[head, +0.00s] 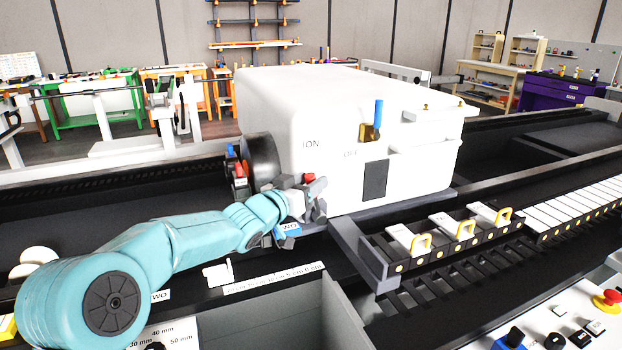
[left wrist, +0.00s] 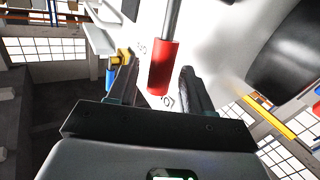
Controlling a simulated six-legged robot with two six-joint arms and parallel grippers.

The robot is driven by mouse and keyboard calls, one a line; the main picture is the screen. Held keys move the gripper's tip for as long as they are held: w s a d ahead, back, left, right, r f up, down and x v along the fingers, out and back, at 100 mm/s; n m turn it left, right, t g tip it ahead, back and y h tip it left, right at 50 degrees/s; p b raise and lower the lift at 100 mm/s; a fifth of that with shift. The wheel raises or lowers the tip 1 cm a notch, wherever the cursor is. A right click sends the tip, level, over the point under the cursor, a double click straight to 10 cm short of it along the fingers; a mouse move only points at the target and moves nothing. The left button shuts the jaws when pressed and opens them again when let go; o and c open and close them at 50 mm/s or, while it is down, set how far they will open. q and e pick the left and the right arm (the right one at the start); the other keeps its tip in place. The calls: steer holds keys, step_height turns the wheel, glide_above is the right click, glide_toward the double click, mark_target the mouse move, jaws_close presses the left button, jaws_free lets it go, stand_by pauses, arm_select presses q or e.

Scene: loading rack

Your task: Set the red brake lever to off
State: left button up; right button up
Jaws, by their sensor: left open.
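The red brake lever (head: 309,178) shows only as a small red bit at the front of the white machine housing (head: 300,95), mostly hidden by my left gripper (head: 312,197). In the left wrist view the lever is a red cylindrical grip (left wrist: 163,68) on a metal rod. My left gripper (left wrist: 158,68) is open, with one finger on each side of the red grip and visible gaps between. The ON marking (head: 312,144) and the OFF marking (head: 350,154) to its right are on the housing face. My right gripper is not in view.
A blue upright handle (head: 378,113) on a brass base stands on the housing right of the markings. A dark round part (head: 262,160) is at its left side. A rack with white blocks and yellow handles (head: 455,238) lies front right. A grey bin (head: 275,325) is in front.

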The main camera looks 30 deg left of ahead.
arm_select(q)
steer(key=shift+w+d, duration=0.1)
steer(key=shift+w, duration=0.4)
steer(key=shift+c, duration=0.3)
